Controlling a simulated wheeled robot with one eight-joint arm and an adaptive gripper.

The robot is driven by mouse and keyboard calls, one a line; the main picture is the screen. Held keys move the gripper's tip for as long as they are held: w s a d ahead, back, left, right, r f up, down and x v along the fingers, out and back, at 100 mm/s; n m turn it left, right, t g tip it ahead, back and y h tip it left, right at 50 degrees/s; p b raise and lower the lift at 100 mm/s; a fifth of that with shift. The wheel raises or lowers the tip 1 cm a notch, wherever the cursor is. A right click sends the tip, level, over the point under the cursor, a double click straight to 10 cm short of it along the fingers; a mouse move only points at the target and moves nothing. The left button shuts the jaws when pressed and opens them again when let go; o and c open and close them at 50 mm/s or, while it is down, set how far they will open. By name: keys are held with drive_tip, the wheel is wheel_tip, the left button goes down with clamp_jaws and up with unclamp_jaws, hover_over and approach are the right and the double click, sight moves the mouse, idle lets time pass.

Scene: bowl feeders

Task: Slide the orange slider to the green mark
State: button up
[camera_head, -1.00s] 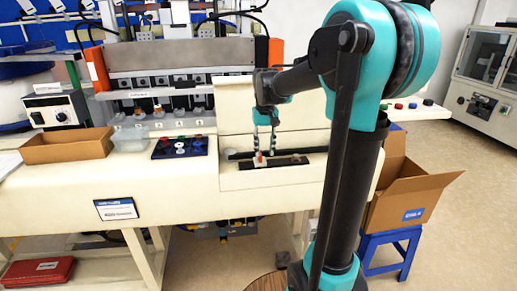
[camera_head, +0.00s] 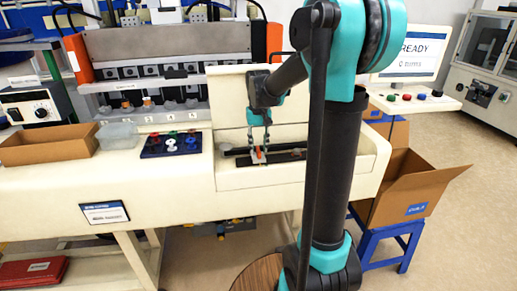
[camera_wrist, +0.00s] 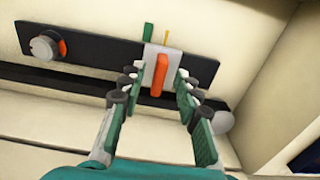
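The orange slider (camera_wrist: 160,75) stands up from a pale block on a black rail. It also shows in the head view (camera_head: 259,154). The green mark (camera_wrist: 148,33) is at the rail's far edge, just left of a thin yellow pointer (camera_wrist: 167,38) above the block. My gripper (camera_wrist: 158,76) is down at the slider, one finger on each side of the orange handle. Gaps show between the handle and both fingers. The fingertips hide the block's side edges, so contact there is unclear. In the head view my gripper (camera_head: 259,154) points down at the rail.
The wrist view shows a round knob (camera_wrist: 45,45) with an orange piece at the rail's left end, and a pale rounded piece (camera_wrist: 222,122) near the right finger. The head view shows a dark panel with knobs (camera_head: 171,144) and a cardboard tray (camera_head: 47,148) to the left.

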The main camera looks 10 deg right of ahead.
drive_tip(key=shift+f, duration=0.5)
clamp_jaws()
